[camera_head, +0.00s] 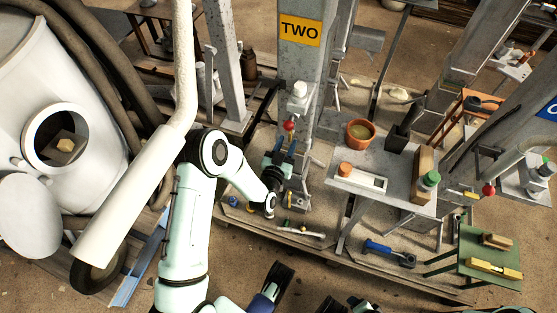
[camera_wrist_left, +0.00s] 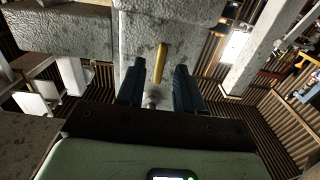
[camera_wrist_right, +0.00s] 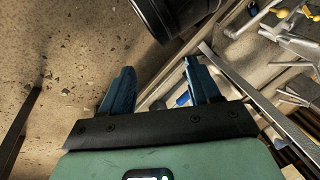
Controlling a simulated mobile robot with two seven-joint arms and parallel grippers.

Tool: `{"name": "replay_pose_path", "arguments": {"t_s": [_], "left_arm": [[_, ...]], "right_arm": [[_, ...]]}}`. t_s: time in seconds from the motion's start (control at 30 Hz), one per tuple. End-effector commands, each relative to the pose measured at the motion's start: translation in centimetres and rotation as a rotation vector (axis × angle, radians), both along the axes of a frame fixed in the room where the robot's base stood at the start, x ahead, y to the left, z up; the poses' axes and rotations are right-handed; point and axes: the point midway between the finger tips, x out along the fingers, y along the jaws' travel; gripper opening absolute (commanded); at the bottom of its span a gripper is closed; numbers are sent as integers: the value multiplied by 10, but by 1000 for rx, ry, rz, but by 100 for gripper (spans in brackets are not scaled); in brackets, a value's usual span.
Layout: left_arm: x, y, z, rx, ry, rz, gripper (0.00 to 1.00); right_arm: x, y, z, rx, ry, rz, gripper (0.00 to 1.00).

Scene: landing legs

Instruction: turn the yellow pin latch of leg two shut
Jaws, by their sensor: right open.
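Leg two is the grey metal post (camera_head: 303,62) with the yellow TWO sign (camera_head: 300,29). My left gripper (camera_head: 286,146) is low at the front of this leg. In the left wrist view the yellow pin latch (camera_wrist_left: 161,62) stands upright, slightly tilted, against the grey metal. It shows between the two blue fingers of my left gripper (camera_wrist_left: 159,87), which are apart with gaps on both sides. I cannot tell how deep the pin is between them. In the head view the pin is not clear. My right gripper (camera_wrist_right: 161,88) is open and empty over the floor.
A red knob (camera_head: 289,125) is on leg two just above my left gripper. A grey side table (camera_head: 395,183) with an orange pot (camera_head: 360,132) stands to the right. A white hatch vessel (camera_head: 25,75) is at the left. A blue-handled tool (camera_head: 388,251) lies below the table.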

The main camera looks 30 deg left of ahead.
Motion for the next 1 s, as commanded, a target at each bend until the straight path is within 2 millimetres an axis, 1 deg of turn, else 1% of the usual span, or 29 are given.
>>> {"name": "replay_pose_path", "arguments": {"t_s": [0.1,0.3,0.4,0.5,0.6,0.7,1.0], "left_arm": [[-27,-7,1,-2,5,-1,36],[-70,-17,0,-1,5,-1,36],[-87,-21,1,-1,4,-1,36],[-99,-24,0,1,2,0,36],[-107,-25,0,1,2,0,36],[-109,-26,0,1,1,1,36],[-109,-26,1,0,0,1,36]], "right_arm": [[-7,4,6,9,16,7,62],[-15,8,11,19,39,16,62],[-17,9,12,23,45,18,62],[-18,10,13,24,48,20,62],[-19,10,13,25,50,21,62],[-19,10,13,25,51,21,62],[-19,10,13,25,51,21,62]]}}
